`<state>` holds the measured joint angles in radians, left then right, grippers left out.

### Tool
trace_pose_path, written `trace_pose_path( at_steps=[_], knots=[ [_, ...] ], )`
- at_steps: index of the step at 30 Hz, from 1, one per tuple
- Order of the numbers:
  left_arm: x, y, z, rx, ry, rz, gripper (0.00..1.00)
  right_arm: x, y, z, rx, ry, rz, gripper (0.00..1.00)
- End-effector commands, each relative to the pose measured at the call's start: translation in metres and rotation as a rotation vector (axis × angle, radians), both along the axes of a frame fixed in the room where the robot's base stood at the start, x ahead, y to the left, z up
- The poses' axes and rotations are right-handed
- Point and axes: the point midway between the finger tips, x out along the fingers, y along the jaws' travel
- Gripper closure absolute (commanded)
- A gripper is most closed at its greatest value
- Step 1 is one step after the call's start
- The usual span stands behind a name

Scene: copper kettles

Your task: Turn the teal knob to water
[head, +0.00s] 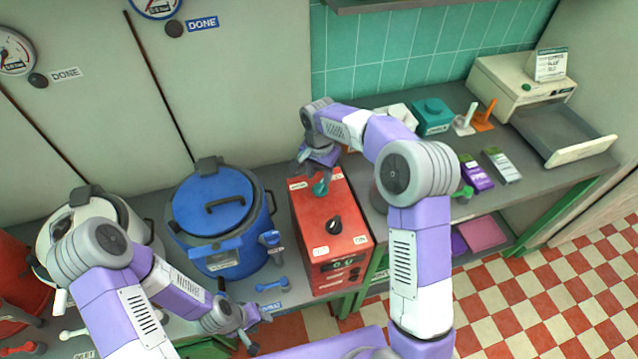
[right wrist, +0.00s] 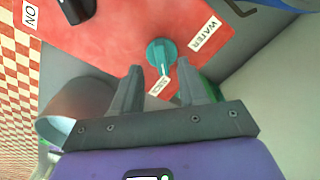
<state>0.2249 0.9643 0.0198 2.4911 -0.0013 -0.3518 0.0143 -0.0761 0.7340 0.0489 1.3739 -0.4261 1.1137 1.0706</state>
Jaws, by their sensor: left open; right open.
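The teal knob (head: 320,188) sits on top of the red box (head: 312,215), near its back edge. In the right wrist view the teal knob (right wrist: 161,52) lies just beyond the fingertips, roughly centred between them. A WATER label (right wrist: 204,33) is to its right; a second small label (right wrist: 159,86), hard to read, is below it. The knob's narrow lighter end seems to face that second label. My right gripper (head: 312,172) is open and empty above the knob; its fingers (right wrist: 160,77) look apart from it. My left gripper (head: 248,335) is open at the counter's front.
A black knob (head: 334,226) is also on the red box. A blue kettle (head: 215,220) stands left of the box, with a white kettle (head: 95,225) further left. A blue wrench-like piece (head: 271,285) lies in front. Several small items and a cream machine (head: 515,88) are at the right.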

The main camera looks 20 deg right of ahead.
Motion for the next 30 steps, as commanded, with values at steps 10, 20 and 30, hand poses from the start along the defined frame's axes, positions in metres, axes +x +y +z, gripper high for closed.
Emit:
trace_pose_path(
  at_steps=[10, 20, 30],
  knots=[
    [0.000, 0.000, -0.006, 0.000, -0.001, 0.000, 0.57, 0.000, 0.000, -0.042, 0.001, 0.001, 0.001, 0.57],
    [0.000, 0.000, -0.006, 0.000, -0.001, 0.000, 0.57, 0.000, 0.000, -0.043, 0.000, 0.000, 0.001, 0.64],
    [0.000, 0.000, -0.006, 0.000, 0.000, 0.000, 0.57, 0.000, 0.000, -0.043, 0.000, 0.000, 0.001, 1.00]
  ],
)
